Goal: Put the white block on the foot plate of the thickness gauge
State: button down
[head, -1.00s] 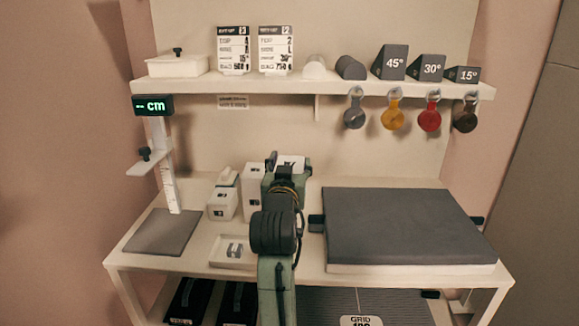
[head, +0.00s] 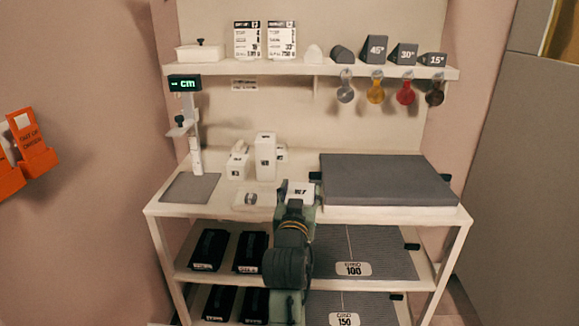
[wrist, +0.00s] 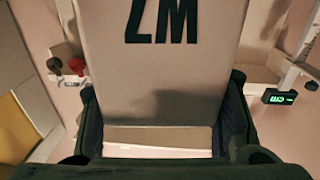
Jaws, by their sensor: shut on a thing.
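My gripper (head: 300,193) is shut on a white block (head: 299,188) and holds it in front of the table's middle. In the wrist view the block (wrist: 180,60) fills the space between the fingers (wrist: 160,125), with dark lettering on its face. The thickness gauge (head: 194,130) stands at the table's back left, with a green "cm" display (head: 185,84) and a sliding arm. Its dark grey foot plate (head: 190,188) lies at the left front, bare, to the left of my gripper. The block's lower part is hidden by my gripper in the head view.
Several white blocks (head: 265,158) stand at the table's back middle, right of the gauge. A small white tray (head: 268,198) lies between the foot plate and my gripper. A large grey slab (head: 385,180) covers the right side. A shelf (head: 310,69) hangs above.

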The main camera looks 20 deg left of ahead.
jog(key=s+d+f+h, duration=0.1)
jog(key=d+f, duration=0.5)
jog(key=f, duration=0.9)
jog(key=s+d+f+m+h, duration=0.1)
jog(key=d+f, duration=0.6)
jog(key=f, duration=0.8)
jog(key=s+d+f+m+h, duration=0.1)
jog(key=s+d+f, duration=0.2)
jog(key=f, duration=1.2)
jog(key=d, duration=0.3)
jog(key=shift+s+d, duration=0.15)
jog(key=shift+d, duration=0.05)
